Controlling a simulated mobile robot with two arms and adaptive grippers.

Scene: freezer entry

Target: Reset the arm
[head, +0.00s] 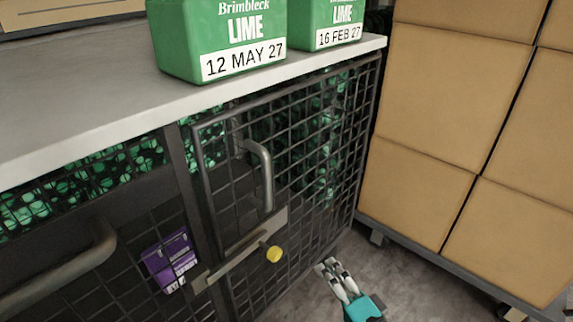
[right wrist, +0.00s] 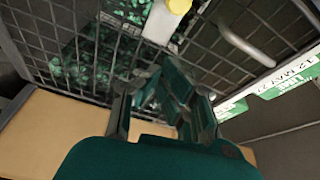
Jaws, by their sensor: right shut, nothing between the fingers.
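My right gripper (head: 328,266) shows at the lower middle of the head view, above the grey floor and in front of the mesh cage. It is shut and empty, with pale fingers and a teal body. In the right wrist view its teal body fills the bottom, and the mesh door (right wrist: 85,45) with a yellow knob (right wrist: 179,5) lies beyond it. The gripper looks apart from the mesh, though the exact gap is hard to tell. My left gripper is not in view.
The cage door has a grey handle (head: 266,175) and a latch bar with a yellow knob (head: 274,254). Green Lime tubs (head: 222,35) stand on the countertop (head: 75,105). A purple box (head: 170,262) shows at the lower left. Stacked cartons (head: 450,80) stand right; some floor (head: 395,265) is clear.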

